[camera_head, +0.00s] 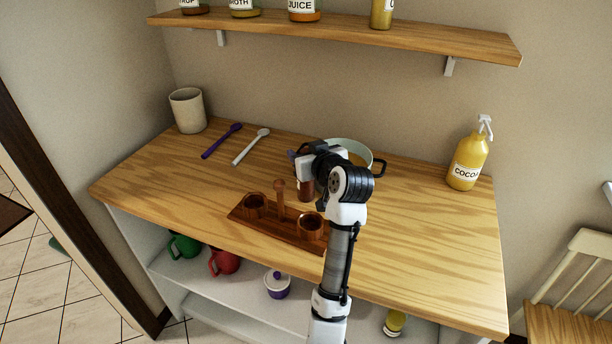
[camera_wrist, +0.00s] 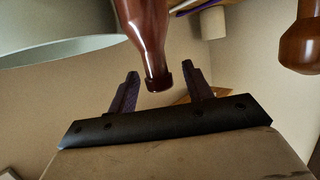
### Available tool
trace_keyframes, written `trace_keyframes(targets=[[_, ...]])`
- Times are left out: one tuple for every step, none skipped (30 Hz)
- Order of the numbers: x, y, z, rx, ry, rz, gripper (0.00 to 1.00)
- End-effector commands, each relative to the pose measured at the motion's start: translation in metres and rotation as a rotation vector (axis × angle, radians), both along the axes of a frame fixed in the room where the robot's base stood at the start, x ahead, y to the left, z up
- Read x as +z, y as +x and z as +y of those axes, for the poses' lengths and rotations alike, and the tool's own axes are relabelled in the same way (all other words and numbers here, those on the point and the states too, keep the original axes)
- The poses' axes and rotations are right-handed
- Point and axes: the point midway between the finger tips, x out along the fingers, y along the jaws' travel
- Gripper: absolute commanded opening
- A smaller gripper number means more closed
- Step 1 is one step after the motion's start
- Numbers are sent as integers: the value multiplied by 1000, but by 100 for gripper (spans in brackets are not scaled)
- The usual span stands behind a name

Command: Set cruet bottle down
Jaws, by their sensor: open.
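The cruet bottle (camera_head: 306,190), dark red-brown, is partly hidden under my gripper (camera_head: 307,168) in the head view. It appears upright on the counter, just behind the wooden cruet stand (camera_head: 243,216) and apart from it. In the wrist view the picture is turned over, and the glossy bottle (camera_wrist: 150,35) points its neck down between the two fingers of my gripper (camera_wrist: 160,78). The fingers are open, with visible gaps either side of the neck. The stand has a central knobbed post (camera_head: 280,186) and two round holders that look empty.
A pale pot (camera_head: 347,148) with dark handles stands close behind my gripper. A yellow cocoa bottle (camera_head: 468,160) is at the right. A purple spoon (camera_head: 220,142), a white spoon (camera_head: 251,147) and a cream crock (camera_head: 187,110) are at the left. The right front counter is clear.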

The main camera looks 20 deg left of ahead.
Motion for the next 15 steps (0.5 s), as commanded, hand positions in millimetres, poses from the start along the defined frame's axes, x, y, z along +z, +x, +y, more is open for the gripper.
trace_keyframes(targets=[[-1,1,1,0,0,1,50],[-1,2,1,0,0,1,50],[-2,2,1,0,0,1,50],[-2,2,1,0,1,1,50],[-2,1,1,0,1,1,50],[-2,1,1,0,1,1,50],[-1,1,1,0,1,1,50],[-1,1,1,0,1,1,46],[-1,1,1,0,1,1,41],[-1,1,1,0,1,1,37],[-1,1,1,0,1,1,33],[-1,1,1,0,1,1,28],[-1,1,1,0,1,1,24],[-1,1,1,0,1,1,20],[-1,1,1,0,1,1,15]])
